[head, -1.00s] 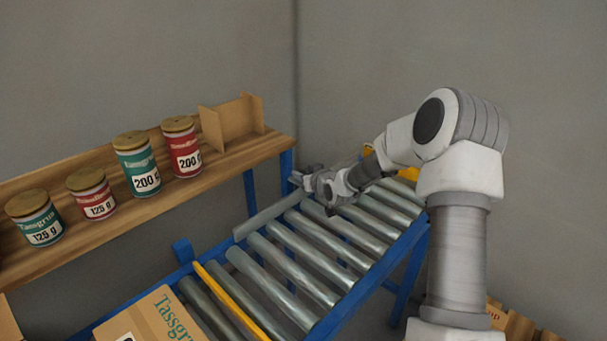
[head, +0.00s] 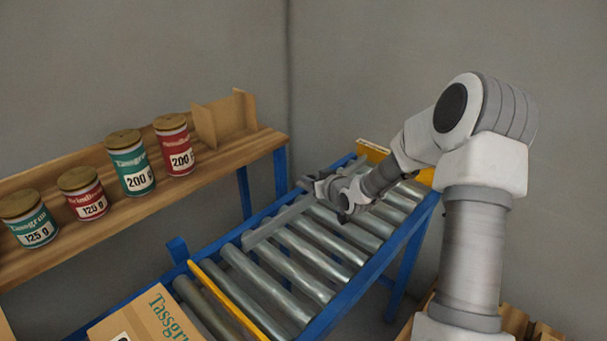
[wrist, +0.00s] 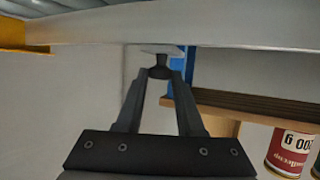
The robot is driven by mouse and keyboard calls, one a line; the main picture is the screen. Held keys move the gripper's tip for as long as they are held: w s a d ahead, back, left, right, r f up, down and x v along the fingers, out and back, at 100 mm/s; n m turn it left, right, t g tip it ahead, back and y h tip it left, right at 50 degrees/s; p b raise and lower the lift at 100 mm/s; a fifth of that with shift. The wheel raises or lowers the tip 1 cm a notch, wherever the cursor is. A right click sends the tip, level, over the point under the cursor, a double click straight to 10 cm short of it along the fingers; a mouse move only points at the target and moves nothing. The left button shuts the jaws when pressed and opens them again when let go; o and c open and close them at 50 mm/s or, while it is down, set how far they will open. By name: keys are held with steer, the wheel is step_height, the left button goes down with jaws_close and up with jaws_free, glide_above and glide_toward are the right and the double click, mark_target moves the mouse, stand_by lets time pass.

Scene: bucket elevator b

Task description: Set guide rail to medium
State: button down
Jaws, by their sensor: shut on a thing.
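The guide rail (head: 275,222) is a long grey bar lying lengthwise over the left part of the roller conveyor. The blue side frame shows to its left. In the wrist view, the rail (wrist: 230,30) crosses the top as a pale bar. My gripper (head: 312,184) is at the rail's far part, on its left side. In the wrist view, my gripper (wrist: 160,78) is shut on a small dark knob (wrist: 160,62) just below the rail. The knob's link to the rail is partly hidden. No setting marks are readable.
A wooden shelf (head: 90,218) with several labelled tins and a wooden holder (head: 225,120) runs left of the conveyor. A yellow bar (head: 235,305) crosses the rollers near a cardboard box (head: 145,320). A yellow end stop (head: 375,150) stands at the far end. The rollers (head: 300,262) between are clear.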

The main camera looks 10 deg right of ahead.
steer(key=shift+s, duration=0.1)
steer(key=c, duration=0.5)
jaws_free()
steer(key=shift+c, duration=0.2)
steer(key=p+v, duration=0.3)
steer(key=v, duration=1.4)
steer(key=shift+s+p, duration=0.2)
steer(key=shift+p, duration=0.2)
steer(key=shift+d, duration=0.2)
